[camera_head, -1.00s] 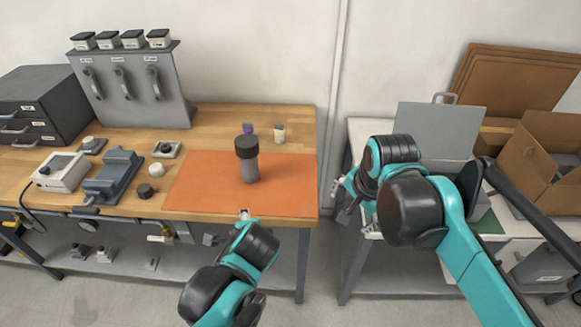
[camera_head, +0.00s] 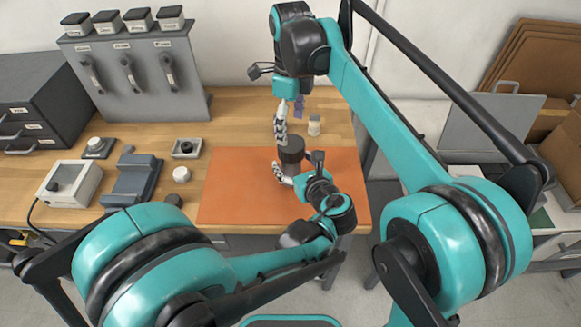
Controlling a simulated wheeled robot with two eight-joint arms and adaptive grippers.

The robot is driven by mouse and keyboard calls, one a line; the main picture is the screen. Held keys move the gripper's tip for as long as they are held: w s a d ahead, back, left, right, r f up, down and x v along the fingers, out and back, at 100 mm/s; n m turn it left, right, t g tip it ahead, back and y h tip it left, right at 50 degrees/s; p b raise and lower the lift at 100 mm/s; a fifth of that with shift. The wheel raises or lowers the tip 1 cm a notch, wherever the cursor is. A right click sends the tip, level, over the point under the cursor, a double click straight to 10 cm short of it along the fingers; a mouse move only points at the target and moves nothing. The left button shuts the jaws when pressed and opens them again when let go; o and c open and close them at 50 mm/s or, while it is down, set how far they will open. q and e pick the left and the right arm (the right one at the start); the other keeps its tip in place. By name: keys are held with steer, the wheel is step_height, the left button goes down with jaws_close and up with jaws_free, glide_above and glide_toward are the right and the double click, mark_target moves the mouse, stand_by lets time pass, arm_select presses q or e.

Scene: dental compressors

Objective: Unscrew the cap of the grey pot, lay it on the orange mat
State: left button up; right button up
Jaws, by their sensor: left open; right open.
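The grey pot (camera_head: 292,170) stands upright on the orange mat (camera_head: 232,203), with its dark cap (camera_head: 291,149) on top. My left gripper (camera_head: 297,169) is open low at the pot, with one finger to the left of the grey body and another part to its right. I cannot tell whether the fingers touch it. My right gripper (camera_head: 281,136) is open and points down from above, its visible finger ending just above and left of the cap. Its other finger is not clear. The lower part of the pot is partly hidden by my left gripper.
A small pale jar (camera_head: 314,125) and a purple item (camera_head: 299,107) stand behind the mat, close to my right gripper. A white knob (camera_head: 181,174), a dark knob (camera_head: 174,200) and a grey device (camera_head: 132,180) lie left of the mat. The mat's left part is clear.

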mark_target(291, 142)
arm_select(q)
steer(key=shift+x, duration=1.15)
jaws_close()
arm_select(e)
steer(key=shift+w, duration=0.1)
steer(key=shift+f, duration=3.95)
